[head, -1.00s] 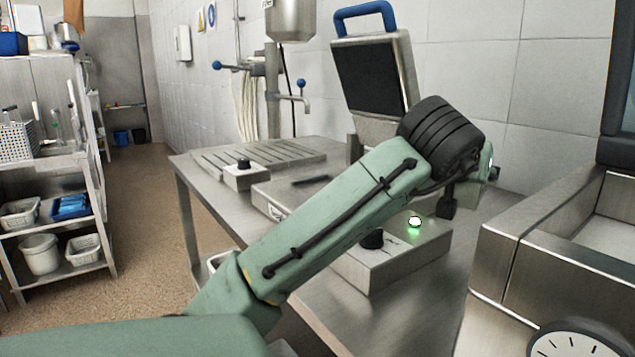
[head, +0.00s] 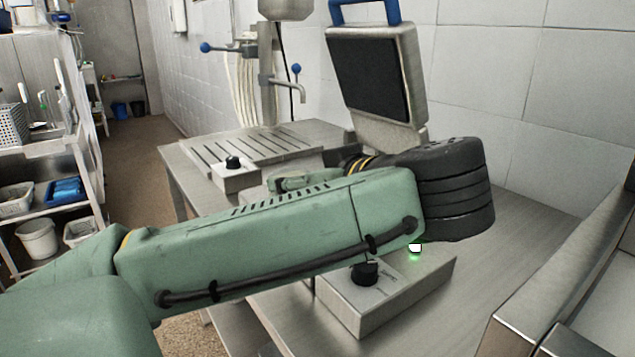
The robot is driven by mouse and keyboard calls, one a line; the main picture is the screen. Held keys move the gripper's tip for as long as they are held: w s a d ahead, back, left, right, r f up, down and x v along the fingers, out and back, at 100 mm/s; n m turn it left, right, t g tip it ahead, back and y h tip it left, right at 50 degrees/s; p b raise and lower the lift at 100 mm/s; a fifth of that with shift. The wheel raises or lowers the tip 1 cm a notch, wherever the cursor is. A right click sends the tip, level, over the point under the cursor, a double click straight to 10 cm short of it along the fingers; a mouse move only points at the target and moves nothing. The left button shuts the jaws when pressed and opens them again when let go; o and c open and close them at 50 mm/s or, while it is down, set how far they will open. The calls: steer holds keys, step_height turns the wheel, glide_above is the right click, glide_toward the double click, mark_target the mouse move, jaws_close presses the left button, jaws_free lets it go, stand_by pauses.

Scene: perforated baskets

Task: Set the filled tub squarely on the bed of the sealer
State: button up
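The sealer stands on the steel table. Its lid (head: 376,75) is raised, with a dark inner face and a blue handle (head: 364,12) on top. Its front control box (head: 375,305) has a black knob (head: 365,273) and a lit green lamp (head: 415,248). My green arm crosses in front of the sealer and hides most of its bed. I see no filled tub; whether one is behind the arm I cannot tell. My gripper does not show, and what it holds cannot be seen.
A slotted steel drain plate (head: 270,148) and a small box with a black knob (head: 236,175) are at the table's left. A filler with a tap (head: 290,88) stands behind. A steel unit (head: 560,290) stands at the right. Shelves with baskets (head: 15,198) are at the left.

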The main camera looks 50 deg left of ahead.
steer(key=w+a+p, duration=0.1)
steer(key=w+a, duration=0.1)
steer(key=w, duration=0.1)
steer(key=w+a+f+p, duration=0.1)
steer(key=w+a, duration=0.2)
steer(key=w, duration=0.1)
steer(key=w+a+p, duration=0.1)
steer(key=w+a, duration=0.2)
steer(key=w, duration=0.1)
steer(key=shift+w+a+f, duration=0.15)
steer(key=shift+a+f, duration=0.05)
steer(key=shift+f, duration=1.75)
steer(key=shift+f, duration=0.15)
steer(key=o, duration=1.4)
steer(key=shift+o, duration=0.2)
